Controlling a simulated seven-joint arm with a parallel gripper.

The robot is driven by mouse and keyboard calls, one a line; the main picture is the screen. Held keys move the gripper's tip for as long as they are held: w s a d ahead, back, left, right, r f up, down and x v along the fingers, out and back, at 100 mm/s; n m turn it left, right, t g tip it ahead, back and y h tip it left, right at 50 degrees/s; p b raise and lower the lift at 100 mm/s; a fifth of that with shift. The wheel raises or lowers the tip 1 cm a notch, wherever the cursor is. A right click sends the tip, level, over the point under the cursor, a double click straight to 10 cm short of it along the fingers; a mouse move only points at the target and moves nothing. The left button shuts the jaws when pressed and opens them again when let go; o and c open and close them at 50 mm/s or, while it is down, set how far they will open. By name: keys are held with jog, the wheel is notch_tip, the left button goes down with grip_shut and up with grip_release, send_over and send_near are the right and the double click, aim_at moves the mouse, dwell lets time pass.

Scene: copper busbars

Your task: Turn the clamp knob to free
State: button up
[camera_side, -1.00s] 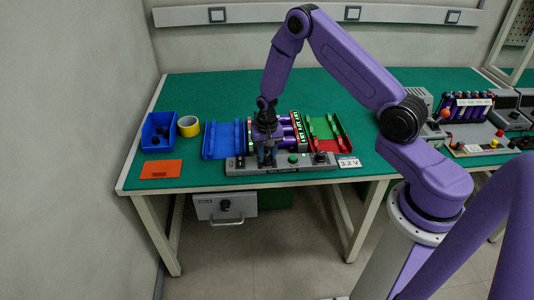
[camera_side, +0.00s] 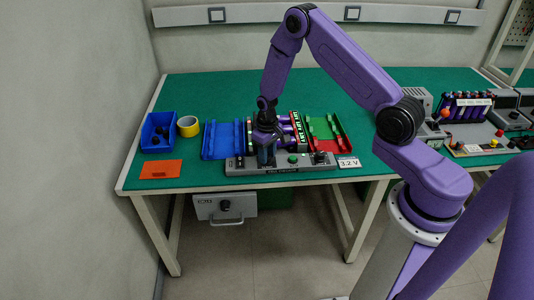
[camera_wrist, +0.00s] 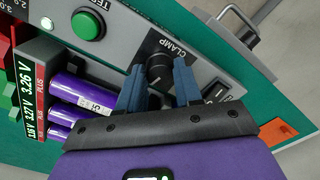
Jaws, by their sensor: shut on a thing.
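The clamp knob (camera_wrist: 159,66) is a dark round knob with a small pale mark, under the printed word CLAMP on the grey panel. My gripper (camera_wrist: 158,78) has its two blue fingers on either side of the knob and is shut on it. In the side view my gripper (camera_side: 264,157) points down at the left part of the grey test fixture (camera_side: 250,169) and hides the knob.
Purple cells (camera_wrist: 80,92) lie beside my fingers, by voltage displays (camera_wrist: 33,92). A green TEST button (camera_wrist: 88,24) is on the same panel. A blue tray (camera_side: 222,140) and a red and green tray (camera_side: 328,135) flank the fixture. An orange card (camera_side: 160,169) lies at left.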

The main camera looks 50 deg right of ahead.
jog(key=n, duration=0.5)
jog(key=shift+n, duration=0.3)
jog(key=n, duration=0.5)
jog(key=shift+w+d+n, duration=0.1)
jog(key=shift+n, duration=0.3)
jog(key=o, duration=1)
jog(key=shift+o, duration=0.2)
notch_tip(320, 180, up, 18)
jog(key=shift+f, duration=0.25)
